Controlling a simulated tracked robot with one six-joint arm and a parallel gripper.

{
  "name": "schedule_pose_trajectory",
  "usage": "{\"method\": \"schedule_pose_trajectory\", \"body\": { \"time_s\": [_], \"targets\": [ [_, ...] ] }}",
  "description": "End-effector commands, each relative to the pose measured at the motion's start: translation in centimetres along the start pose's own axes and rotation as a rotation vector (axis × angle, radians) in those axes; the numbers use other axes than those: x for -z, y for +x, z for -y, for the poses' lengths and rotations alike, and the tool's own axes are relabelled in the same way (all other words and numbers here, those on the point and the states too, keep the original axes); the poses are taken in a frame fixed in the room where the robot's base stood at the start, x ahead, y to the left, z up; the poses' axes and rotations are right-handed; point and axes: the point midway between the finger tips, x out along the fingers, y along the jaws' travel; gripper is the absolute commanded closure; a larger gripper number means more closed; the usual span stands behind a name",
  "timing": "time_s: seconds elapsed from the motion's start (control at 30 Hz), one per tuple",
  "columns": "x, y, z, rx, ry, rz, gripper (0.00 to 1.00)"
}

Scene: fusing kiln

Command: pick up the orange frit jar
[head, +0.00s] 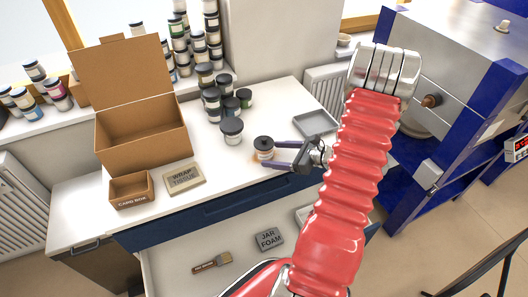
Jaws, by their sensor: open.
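A black-lidded jar (264,148) with a pale label stands upright on the white worktop, with an orange stain at its foot. It is the likely orange frit jar, though its contents are hard to make out. My gripper (270,154) reaches in from the right, its two dark fingers open. The fingertips are at the jar's right side, one toward the back and one toward the front. I cannot tell whether they touch it.
Another jar (231,131) stands close behind left, with more dark-lidded jars beyond. A grey tray (315,124) is behind my gripper. An open drawer below holds jar foam (269,240).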

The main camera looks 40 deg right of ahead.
Motion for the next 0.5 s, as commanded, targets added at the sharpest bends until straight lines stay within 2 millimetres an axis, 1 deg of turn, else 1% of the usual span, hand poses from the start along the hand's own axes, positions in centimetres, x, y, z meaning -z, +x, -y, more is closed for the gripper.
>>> {"method": "schedule_pose_trajectory", "body": {
  "time_s": [0.03,0.1,0.2,0.5],
  "targets": [
    [0.1,0.8,-0.1,-0.004,0.0,0.0,0.28],
    [0.0,1.6,-0.1,-0.003,-0.001,0.0,0.28],
    [0.1,2.4,-0.1,-0.002,0.0,-0.001,0.28],
    [0.1,2.6,-0.1,0.0,0.0,-0.001,0.28]
  ]
}}
